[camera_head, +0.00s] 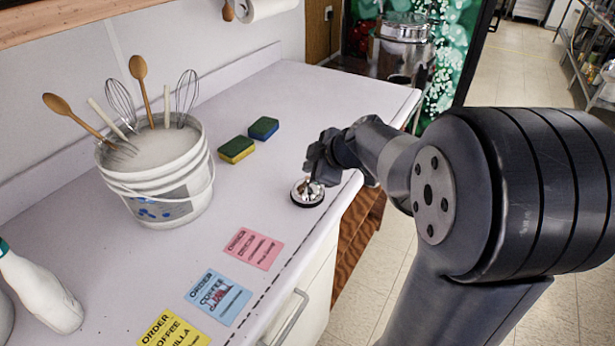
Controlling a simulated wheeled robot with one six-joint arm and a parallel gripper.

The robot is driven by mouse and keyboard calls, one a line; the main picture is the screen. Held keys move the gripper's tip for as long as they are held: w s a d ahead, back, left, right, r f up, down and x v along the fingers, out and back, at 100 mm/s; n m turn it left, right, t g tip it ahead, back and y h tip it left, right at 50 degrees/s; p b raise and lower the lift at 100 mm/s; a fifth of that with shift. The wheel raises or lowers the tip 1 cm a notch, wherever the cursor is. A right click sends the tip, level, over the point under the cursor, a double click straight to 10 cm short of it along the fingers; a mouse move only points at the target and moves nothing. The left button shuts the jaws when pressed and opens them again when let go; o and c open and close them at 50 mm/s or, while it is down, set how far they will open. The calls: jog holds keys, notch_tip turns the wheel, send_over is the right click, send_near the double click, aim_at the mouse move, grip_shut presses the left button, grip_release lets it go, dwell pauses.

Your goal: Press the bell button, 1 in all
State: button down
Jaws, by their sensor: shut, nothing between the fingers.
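The bell (308,194) is a small silver dome on a dark round base, standing on the white counter (262,185) near its right edge. My gripper (306,180) is shut and empty. It reaches in from the right, with its fingertips directly over the top of the bell. The fingers overlap the bell's button in this view, so I cannot tell whether they touch it. The gripper hides part of the bell's upper side.
A white bucket (160,195) with whisks and wooden spoons stands at the left. Two sponges (237,149) lie behind the bell. Pink, blue and yellow order cards (254,248) lie in front. A white bottle (42,290) stands at the front left.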

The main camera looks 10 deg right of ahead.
jog(key=shift+f+b, duration=1)
jog(key=shift+b, duration=0.8)
dwell(1.0)
dwell(0.4)
jog(key=shift+r+p, duration=0.35)
jog(key=shift+r, duration=0.65)
notch_tip(320, 180, up, 5)
jog(key=shift+p, duration=1.1)
jog(key=shift+f, duration=0.1)
jog(key=shift+f+b, duration=0.5)
jog(key=shift+f, duration=0.4)
jog(key=r+p, duration=0.1)
jog(key=p, duration=0.2)
